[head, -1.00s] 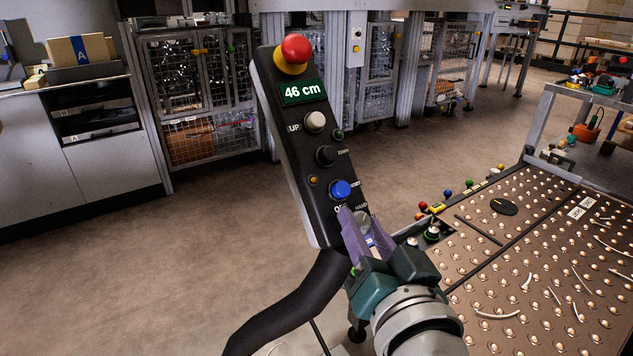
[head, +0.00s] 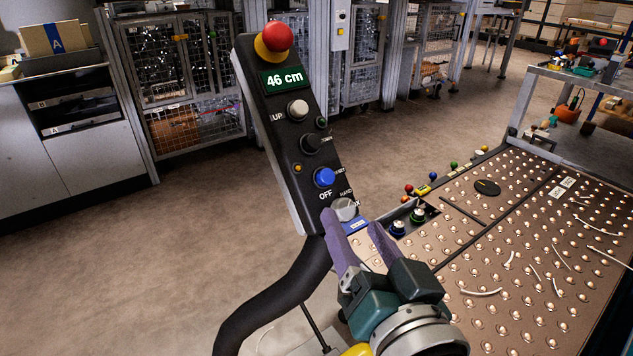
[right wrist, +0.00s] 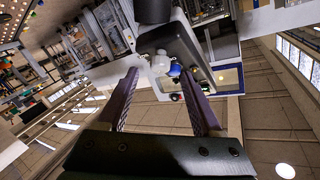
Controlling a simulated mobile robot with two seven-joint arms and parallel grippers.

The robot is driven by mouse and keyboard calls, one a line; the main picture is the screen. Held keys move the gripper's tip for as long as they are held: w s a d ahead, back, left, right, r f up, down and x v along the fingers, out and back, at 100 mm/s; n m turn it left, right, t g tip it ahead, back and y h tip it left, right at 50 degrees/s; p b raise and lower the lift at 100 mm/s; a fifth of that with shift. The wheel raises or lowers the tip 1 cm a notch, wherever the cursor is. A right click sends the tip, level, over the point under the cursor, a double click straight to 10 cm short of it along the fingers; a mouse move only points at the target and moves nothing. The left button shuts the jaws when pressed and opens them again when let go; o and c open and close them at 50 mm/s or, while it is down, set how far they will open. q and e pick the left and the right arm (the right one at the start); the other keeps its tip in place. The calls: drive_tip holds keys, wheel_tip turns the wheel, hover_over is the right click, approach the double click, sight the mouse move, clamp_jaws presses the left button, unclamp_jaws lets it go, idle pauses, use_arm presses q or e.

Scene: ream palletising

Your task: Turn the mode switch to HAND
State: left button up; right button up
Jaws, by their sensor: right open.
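The mode switch is a grey knob (head: 344,209) low on the tilted black control panel (head: 284,135), beside the OFF and HAND labels. Which label it points to is too small to tell. My right gripper (head: 352,221) is open just below the knob, its purple fingers pointing up at the panel; the left finger's tip overlaps the knob's lower left edge. In the right wrist view the pale knob (right wrist: 162,63) shows beyond and between the open fingertips (right wrist: 157,73). Contact cannot be told. My left gripper is not in view.
A blue button (head: 324,177), several other controls and a red mushroom button (head: 277,37) sit higher on the panel. A thick black arm (head: 278,295) carries the panel. A ball-studded table (head: 480,255) lies close at right. Open floor (head: 180,250) is at left.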

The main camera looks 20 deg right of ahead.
drive_tip(key=s, duration=0.6)
drive_tip(key=shift+s+a+r+p, duration=0.15)
drive_tip(key=shift+s+r+p, duration=0.1)
drive_tip(key=shift+p, duration=0.2)
drive_tip(key=shift+w, duration=0.1)
wheel_tip(320, 180, up, 11)
drive_tip(key=s+a+n+g+y+p, duration=0.2)
drive_tip(key=s+n+g+y+p, duration=0.3)
drive_tip(key=p, duration=0.8)
drive_tip(key=s+d+r+n+g+h+p, duration=0.1)
drive_tip(key=s+d+r+g+h+p, duration=0.1)
drive_tip(key=s+d+r+g+p, duration=0.4)
drive_tip(key=s+d+r+n+g+h+p, duration=0.2)
drive_tip(key=s+r+p, duration=0.2)
drive_tip(key=r+p, duration=0.45)
wheel_tip(320, 180, up, 35)
drive_tip(key=p, duration=3.3)
drive_tip(key=shift+r+p, duration=0.15)
drive_tip(key=shift+p, duration=0.25)
